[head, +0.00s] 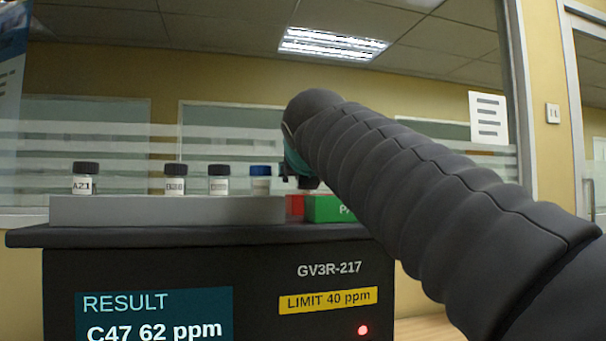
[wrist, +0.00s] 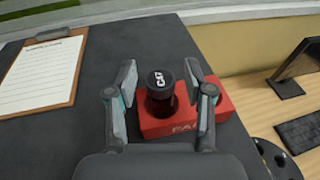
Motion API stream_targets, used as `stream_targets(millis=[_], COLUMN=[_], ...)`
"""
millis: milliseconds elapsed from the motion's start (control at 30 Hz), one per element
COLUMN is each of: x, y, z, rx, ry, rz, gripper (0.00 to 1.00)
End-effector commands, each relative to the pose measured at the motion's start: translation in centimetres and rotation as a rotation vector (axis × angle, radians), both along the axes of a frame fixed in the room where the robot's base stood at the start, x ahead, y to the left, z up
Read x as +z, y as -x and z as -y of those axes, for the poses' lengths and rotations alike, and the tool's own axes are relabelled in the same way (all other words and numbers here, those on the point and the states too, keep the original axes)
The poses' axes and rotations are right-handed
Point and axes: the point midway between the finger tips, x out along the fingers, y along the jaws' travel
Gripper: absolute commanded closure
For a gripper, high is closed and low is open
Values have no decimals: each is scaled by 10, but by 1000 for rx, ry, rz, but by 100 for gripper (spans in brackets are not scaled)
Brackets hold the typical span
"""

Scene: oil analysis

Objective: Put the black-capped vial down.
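The black-capped vial (wrist: 161,80), its cap marked C47, stands upright at the red block (wrist: 180,122) in the wrist view. Its dark body meets the block's top; how deep it sits in the block is hidden. My gripper (wrist: 160,82) is open around the vial, one finger on each side, with a gap showing between each finger and the cap. In the head view my arm hides most of my gripper, and a bit of the red block (head: 295,205) shows beside the green block (head: 327,209).
A grey rack (head: 180,209) holds several vials, with black caps and one blue cap (head: 260,170). It stands on the black analyser (head: 190,236), whose screen (head: 153,315) reads C47 62 ppm. A clipboard (wrist: 43,75) lies left in the wrist view; dark surface between is clear.

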Motion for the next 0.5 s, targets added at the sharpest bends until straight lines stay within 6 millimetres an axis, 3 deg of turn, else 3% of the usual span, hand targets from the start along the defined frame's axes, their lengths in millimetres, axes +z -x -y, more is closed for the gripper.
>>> stream_targets(millis=[267,500], x=[4,13], y=[9,52], z=[0,4], rx=[1,3], ry=[0,-1], rz=[1,2], gripper=[48,48])
